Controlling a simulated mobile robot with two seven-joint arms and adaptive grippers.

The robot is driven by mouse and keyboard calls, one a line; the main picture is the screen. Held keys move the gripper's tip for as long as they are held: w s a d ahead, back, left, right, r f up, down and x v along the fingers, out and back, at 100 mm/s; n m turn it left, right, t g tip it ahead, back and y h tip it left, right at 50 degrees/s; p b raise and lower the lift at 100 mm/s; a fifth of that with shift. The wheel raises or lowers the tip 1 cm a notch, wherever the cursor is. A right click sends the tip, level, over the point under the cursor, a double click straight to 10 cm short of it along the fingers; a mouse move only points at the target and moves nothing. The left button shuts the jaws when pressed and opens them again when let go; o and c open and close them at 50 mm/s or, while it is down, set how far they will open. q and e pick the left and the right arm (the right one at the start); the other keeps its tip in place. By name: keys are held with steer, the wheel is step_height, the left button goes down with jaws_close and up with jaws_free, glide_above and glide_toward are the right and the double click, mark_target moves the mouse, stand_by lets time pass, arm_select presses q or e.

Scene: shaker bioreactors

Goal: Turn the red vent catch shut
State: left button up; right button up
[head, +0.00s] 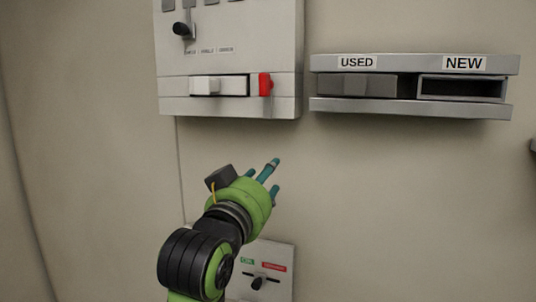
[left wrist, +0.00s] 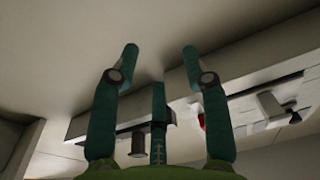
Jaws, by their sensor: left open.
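The red vent catch (head: 265,84) sits on the lower strip of the grey wall panel (head: 230,62), at the right end of a slot with a white slider (head: 206,86). A small patch of red, partly hidden behind a finger, shows in the left wrist view (left wrist: 201,121). My left gripper (head: 271,178) is below the panel and the catch, apart from both, with its fingers pointing up and right. In the left wrist view its teal fingers (left wrist: 160,65) are spread and hold nothing. My right gripper is in neither view.
To the right, a wall rack (head: 415,62) has slots labelled USED (head: 357,62) and NEW (head: 463,63). A black knob (head: 183,29) juts from the panel's upper left. A lower panel (head: 275,258) with a black lever is partly behind my left arm. The wall between is clear.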

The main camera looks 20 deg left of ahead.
mark_target(264, 85)
arm_select(q)
steer(key=s+r+t, duration=0.3)
steer(key=s+r, duration=0.4)
steer(key=r, duration=0.6)
steer(key=shift+h, duration=0.3)
steer(key=p+x, duration=0.4)
steer(key=x, duration=0.2)
steer(key=shift+a+r, duration=0.1)
steer(key=shift+r, duration=0.05)
steer(key=shift+w+r, duration=0.15)
steer(key=shift+w, duration=0.35)
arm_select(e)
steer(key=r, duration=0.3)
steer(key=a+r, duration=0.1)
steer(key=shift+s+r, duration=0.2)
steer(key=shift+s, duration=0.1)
arm_select(q)
jaws_close()
